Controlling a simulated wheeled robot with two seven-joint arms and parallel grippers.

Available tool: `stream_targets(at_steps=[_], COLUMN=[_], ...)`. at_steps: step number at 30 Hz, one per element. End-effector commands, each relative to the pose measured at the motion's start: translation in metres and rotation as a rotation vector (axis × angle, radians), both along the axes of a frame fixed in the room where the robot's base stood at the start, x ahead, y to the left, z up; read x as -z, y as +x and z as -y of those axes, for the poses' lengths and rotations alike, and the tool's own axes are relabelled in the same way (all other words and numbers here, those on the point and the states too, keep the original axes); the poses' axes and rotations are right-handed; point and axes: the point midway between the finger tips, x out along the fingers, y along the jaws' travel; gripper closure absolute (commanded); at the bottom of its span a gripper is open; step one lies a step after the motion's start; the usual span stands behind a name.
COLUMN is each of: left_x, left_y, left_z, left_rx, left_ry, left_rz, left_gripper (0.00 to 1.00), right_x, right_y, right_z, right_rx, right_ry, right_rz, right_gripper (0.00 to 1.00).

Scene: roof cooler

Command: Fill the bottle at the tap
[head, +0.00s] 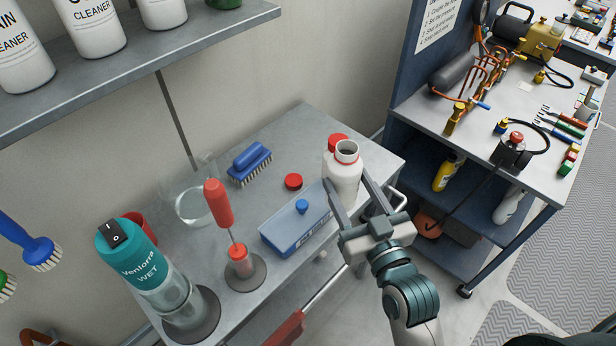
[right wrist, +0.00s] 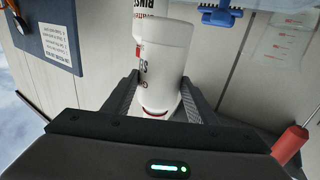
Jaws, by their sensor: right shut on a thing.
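A white bottle (head: 342,178) with an open round mouth stands upright near the right end of the grey bench. My right gripper (head: 345,183) is shut on its body, one finger on each side. In the right wrist view the white bottle (right wrist: 162,60), with dark and red lettering, sits between the fingers. I cannot tell whether its base touches the bench. A loose red cap (head: 293,181) lies on the bench left of it. A second red-capped bottle (head: 337,140) stands just behind, mostly hidden. No tap shows. My left gripper is not in view.
A blue-lidded box (head: 290,232), blue brush (head: 249,160), clear beaker (head: 190,205), red-handled tool (head: 219,205) and teal-topped wet vacuum (head: 130,245) crowd the bench (head: 300,125). A shelf (head: 150,62) with cleaner bottles hangs above left. A blue tool cart (head: 425,115) stands at right.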

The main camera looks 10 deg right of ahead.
Motion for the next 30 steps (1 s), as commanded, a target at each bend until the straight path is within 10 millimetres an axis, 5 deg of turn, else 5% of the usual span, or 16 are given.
stream_targets(at_steps=[8, 17, 20, 30], left_x=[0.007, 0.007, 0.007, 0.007], left_y=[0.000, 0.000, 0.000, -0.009], left_z=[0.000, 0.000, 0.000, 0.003], left_rx=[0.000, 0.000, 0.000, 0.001], left_ry=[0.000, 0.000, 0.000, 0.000], left_rz=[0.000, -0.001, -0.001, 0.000], left_gripper=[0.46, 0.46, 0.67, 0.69], right_x=[0.007, 0.007, 0.007, 0.008], right_y=[-0.024, -0.025, -0.025, -0.035], right_z=[0.039, 0.041, 0.041, 0.044], right_rx=[0.142, 0.149, 0.149, 0.148], right_ry=[-0.001, -0.001, -0.001, -0.001], right_rz=[0.001, 0.002, 0.002, -0.001], right_gripper=[0.74, 0.74, 0.74, 0.74])
